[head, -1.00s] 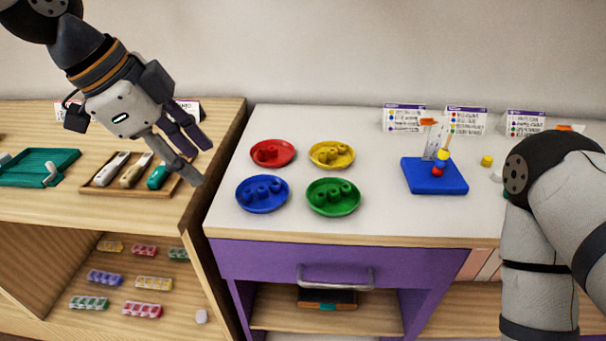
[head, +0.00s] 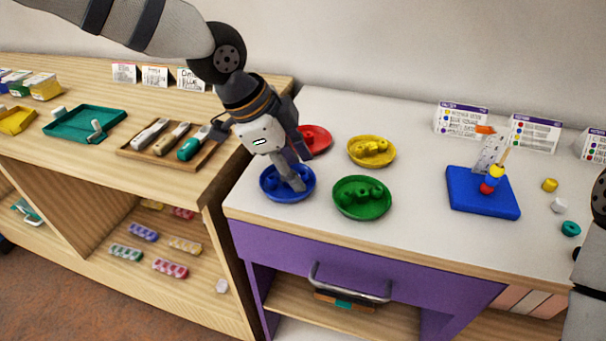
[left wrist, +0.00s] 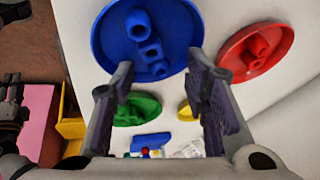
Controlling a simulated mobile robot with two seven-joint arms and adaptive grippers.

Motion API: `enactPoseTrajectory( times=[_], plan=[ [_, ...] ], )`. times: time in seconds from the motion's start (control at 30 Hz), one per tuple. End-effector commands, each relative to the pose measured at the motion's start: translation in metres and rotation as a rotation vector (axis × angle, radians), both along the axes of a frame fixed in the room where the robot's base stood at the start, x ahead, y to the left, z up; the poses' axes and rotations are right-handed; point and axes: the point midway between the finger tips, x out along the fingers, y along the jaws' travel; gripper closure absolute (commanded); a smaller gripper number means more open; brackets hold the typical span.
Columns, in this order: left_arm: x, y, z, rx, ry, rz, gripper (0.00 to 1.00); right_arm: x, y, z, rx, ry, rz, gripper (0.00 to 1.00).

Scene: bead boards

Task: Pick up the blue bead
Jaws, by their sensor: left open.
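The blue dish (head: 285,198) holds blue beads, mostly hidden by my gripper in the head view. In the left wrist view the blue dish (left wrist: 112,48) is at the top, with blue beads (left wrist: 150,50) in a row inside it. My left gripper (head: 298,184) reaches down over the blue dish. In the left wrist view my left gripper (left wrist: 160,72) is open, its fingers apart, with the lowest bead lying in the picture between the tips. I cannot tell how far above the beads the tips are.
Red (head: 322,136), yellow (head: 388,160) and green (head: 350,212) bead dishes stand close by. A blue board (head: 480,206) with a threaded stick is to the right, with loose beads beyond it. Pattern cards (head: 461,120) stand behind. My right arm is at the right edge.

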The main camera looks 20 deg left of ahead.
Motion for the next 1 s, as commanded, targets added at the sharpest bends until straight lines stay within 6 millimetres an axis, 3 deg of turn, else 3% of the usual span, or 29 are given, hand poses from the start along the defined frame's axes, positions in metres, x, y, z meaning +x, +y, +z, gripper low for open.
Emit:
enactPoseTrajectory(
  times=[0.07,0.27,0.4,0.47,0.83,1.0],
  plan=[
    [0.001,-0.002,-0.009,0.001,0.006,0.000,0.58,-0.002,0.000,-0.002,0.000,0.008,0.000,0.60],
    [0.001,-0.002,-0.010,0.000,0.006,0.001,0.58,-0.002,0.000,-0.002,0.000,0.008,0.000,0.60],
    [0.001,-0.002,-0.010,0.002,0.005,0.001,0.85,-0.002,0.000,-0.002,0.000,0.008,0.000,0.60],
    [0.001,-0.002,-0.010,0.002,0.005,0.001,0.93,-0.002,0.000,-0.002,0.000,0.008,0.000,0.60],
    [0.002,-0.002,-0.007,0.001,0.004,0.001,0.93,-0.002,0.000,-0.002,0.000,0.006,0.000,0.60],
    [0.002,-0.002,0.016,-0.001,-0.001,0.002,0.93,0.000,0.000,0.000,0.000,0.000,0.000,0.60]
  ],
)
